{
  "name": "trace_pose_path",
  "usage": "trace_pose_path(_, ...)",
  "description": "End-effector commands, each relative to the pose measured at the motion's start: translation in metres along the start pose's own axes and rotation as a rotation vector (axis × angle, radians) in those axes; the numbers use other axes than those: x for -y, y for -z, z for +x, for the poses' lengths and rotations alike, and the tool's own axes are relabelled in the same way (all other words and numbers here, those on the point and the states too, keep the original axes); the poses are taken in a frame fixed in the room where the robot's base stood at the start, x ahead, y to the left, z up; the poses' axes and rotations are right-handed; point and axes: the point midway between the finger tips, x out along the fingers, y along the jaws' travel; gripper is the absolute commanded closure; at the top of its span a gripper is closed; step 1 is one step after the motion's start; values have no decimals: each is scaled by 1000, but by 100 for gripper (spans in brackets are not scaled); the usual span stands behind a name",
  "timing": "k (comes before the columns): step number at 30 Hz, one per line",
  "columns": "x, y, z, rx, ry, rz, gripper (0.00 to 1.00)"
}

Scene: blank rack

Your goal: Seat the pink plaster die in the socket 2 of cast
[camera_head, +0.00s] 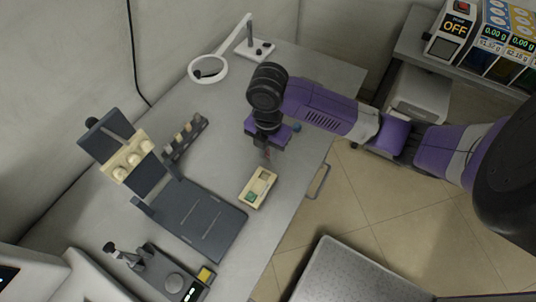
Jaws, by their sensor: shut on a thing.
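My gripper (267,154) points down above the bench, just behind the small cream block. It is shut on a small pinkish-red thing (268,155), which looks like the pink plaster die; the fingers hide most of it. The small cream block (262,198) lies below and a little left of the gripper. It has a green patch (251,196) at its near end and a darker recess (265,177) at its far end; it may be the cast, but I cannot read socket numbers. The held thing appears apart from the block.
A dark rack (172,155) with several pale pegs stands left of the gripper. A dark hinged stand (205,222) carries a cream piece with rounded bumps (132,158). A ring magnifier (208,69) stands behind. A grey device (165,275) sits at the front. Bare bench surrounds the block.

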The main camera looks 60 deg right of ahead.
Motion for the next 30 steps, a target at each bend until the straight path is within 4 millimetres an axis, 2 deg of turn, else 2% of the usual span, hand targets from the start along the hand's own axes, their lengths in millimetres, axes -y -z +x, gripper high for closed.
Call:
trace_pose_path(4, 0, 0, 19, 0, 1, 2, 100)
trace_pose_path(16, 0, 0, 25, 1, 0, 0, 100)
trace_pose_path(17, 0, 0, 23, 1, 0, 0, 73)
trace_pose_path(19, 0, 0, 23, 1, 0, 0, 60)
trace_pose_path(30, 0, 0, 21, 0, 0, 0, 57)
